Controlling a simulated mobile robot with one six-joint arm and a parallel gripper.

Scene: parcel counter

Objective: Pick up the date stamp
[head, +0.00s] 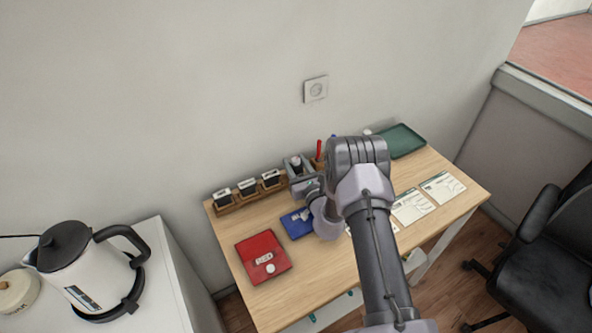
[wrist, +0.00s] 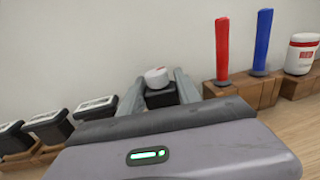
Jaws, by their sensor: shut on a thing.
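The date stamp (wrist: 160,93) appears to be the black block with a round pale top between my fingers in the wrist view. My gripper (wrist: 165,88) is shut on it, one finger on each side. The lower part of the stamp is hidden behind the gripper body. In the head view my gripper (head: 297,172) is at the back of the wooden table, just right of a rack of black stamps, with the pale top (head: 295,160) showing. I cannot tell whether the stamp touches the surface below.
The wooden rack (head: 228,209) holds three black stamps close on the left. A red stick (wrist: 222,45) and a blue stick (wrist: 263,40) stand upright in a wooden holder on the right. A red case (head: 248,250) and a green tray (head: 402,141) lie on the table.

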